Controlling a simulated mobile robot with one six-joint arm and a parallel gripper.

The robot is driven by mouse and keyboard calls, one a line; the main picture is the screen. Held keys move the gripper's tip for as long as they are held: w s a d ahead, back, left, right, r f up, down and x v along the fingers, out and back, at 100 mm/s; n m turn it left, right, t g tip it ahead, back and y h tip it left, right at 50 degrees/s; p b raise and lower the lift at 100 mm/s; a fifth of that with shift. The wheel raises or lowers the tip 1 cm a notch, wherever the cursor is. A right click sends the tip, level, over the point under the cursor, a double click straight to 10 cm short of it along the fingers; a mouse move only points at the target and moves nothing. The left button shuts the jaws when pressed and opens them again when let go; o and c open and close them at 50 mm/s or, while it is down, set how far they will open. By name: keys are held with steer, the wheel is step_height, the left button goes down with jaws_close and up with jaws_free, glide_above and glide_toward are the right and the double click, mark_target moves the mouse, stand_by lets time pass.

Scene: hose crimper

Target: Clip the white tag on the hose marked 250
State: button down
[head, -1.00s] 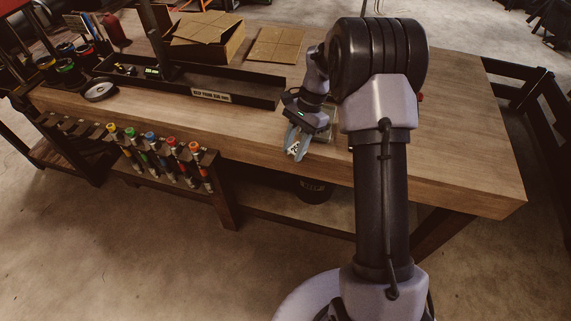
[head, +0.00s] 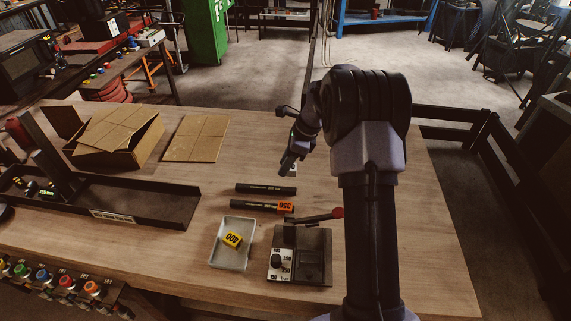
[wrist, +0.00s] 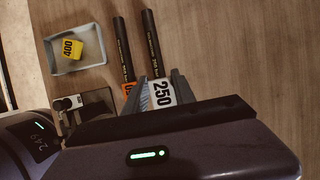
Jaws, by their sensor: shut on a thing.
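My gripper (wrist: 160,92) is shut on the white tag (wrist: 162,93), which reads 250 in the wrist view. In the head view my gripper (head: 287,166) is near the right end of the far black hose (head: 262,188); the tag cannot be made out there. In the wrist view this hose (wrist: 151,42) carries no visible tag, and its lower end runs behind the gripper. I cannot tell whether the held tag touches it. The nearer hose (head: 250,204) lies parallel and carries an orange tag (head: 285,208) reading 350.
A grey tray (head: 220,258) holds a yellow tag (head: 233,240) reading 400. Right of it stands a black crimper (head: 312,258) with a red-knobbed lever (head: 337,213). A black trough (head: 150,205), an open cardboard box (head: 118,140) and flat cardboard (head: 196,138) are to the left.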

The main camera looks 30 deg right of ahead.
mark_target(282, 188)
steer(key=shift+s+a+f+b, duration=0.2)
steer(key=shift+a+f+b, duration=0.15)
steer(key=shift+f+b, duration=0.25)
step_height(282, 188, down, 6)
steer(key=b, duration=0.4)
steer(key=shift+r, duration=0.15)
steer(key=shift+f, duration=0.4)
steer(key=shift+f, duration=0.5)
stand_by(0.8)
steer(key=c, duration=0.9)
jaws_free()
steer(key=shift+c, duration=0.2)
step_height(282, 188, up, 8)
steer(key=p, duration=0.6)
steer(key=shift+r, duration=0.1)
